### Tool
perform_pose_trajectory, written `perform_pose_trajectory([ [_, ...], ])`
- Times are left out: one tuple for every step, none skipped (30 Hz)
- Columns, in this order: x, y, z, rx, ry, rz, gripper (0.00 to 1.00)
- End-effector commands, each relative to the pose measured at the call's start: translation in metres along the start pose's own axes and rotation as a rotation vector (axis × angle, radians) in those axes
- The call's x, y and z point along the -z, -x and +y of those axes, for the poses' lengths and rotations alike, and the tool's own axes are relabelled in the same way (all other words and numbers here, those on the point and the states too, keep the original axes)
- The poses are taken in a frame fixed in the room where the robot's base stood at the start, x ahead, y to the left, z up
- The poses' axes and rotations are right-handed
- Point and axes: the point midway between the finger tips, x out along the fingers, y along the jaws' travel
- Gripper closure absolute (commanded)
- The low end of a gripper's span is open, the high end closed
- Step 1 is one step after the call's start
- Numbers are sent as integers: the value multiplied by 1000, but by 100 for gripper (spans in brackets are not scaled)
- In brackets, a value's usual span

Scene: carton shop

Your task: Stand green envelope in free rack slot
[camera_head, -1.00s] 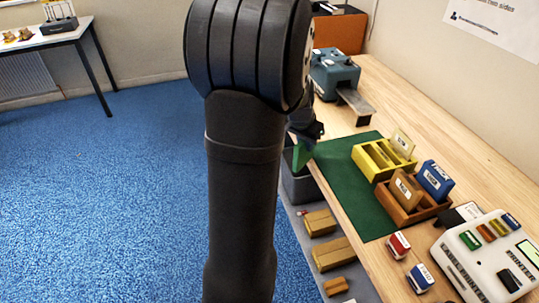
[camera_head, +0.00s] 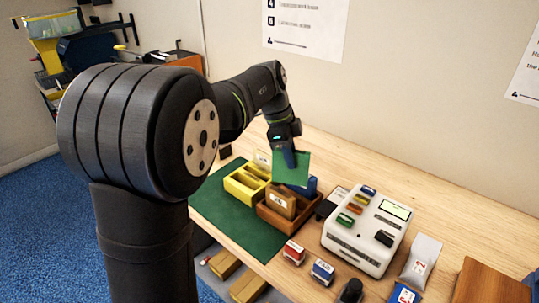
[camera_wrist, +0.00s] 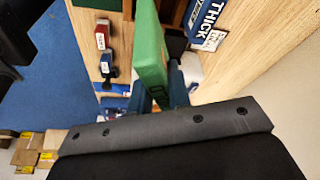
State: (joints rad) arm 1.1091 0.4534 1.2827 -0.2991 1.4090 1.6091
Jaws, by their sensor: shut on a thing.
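My gripper (camera_head: 291,158) is shut on the green envelope (camera_head: 292,171), which hangs upright above the brown wooden rack (camera_head: 268,217). In the wrist view the green envelope (camera_wrist: 150,50) sits between the fingers (camera_wrist: 165,92). The brown rack holds a tan envelope (camera_head: 280,201) at its front left and a blue envelope (camera_head: 311,186) at its right, partly hidden behind the green one. The brown rack's slots behind the green envelope are hidden.
Both racks stand on or beside a green mat (camera_head: 222,210). A white machine (camera_head: 362,243) stands right of the brown rack. Red (camera_head: 293,252) and blue (camera_head: 322,271) stamps lie in front. The wall is behind; wooden table is clear at the back right.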

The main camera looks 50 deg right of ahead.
Motion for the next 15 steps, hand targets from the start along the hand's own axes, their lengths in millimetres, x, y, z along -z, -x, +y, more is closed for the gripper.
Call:
perform_pose_trajectory([
  [-1,-10,-6,-23,-58,0,100],
  [-2,-14,-9,-33,-94,0,100],
  [-4,-20,-13,-48,-142,1,100],
  [-5,-24,-16,-57,-175,1,100],
  [-6,-28,-19,-66,-206,1,100],
  [-7,-34,-22,-78,-245,2,100],
  [-8,-38,-24,-87,-272,2,100],
  [-9,-41,-26,-94,-299,3,100],
  [-10,-45,-29,-103,-330,4,100],
  [-11,-48,-30,-110,-352,4,100],
  [-12,-51,-32,-115,-371,4,100],
  [-13,-54,-34,-121,-394,4,100],
  [-14,-56,-35,-126,-410,4,100],
  [-14,-58,-36,-129,-421,5,100],
  [-15,-60,-37,-133,-436,5,100],
])
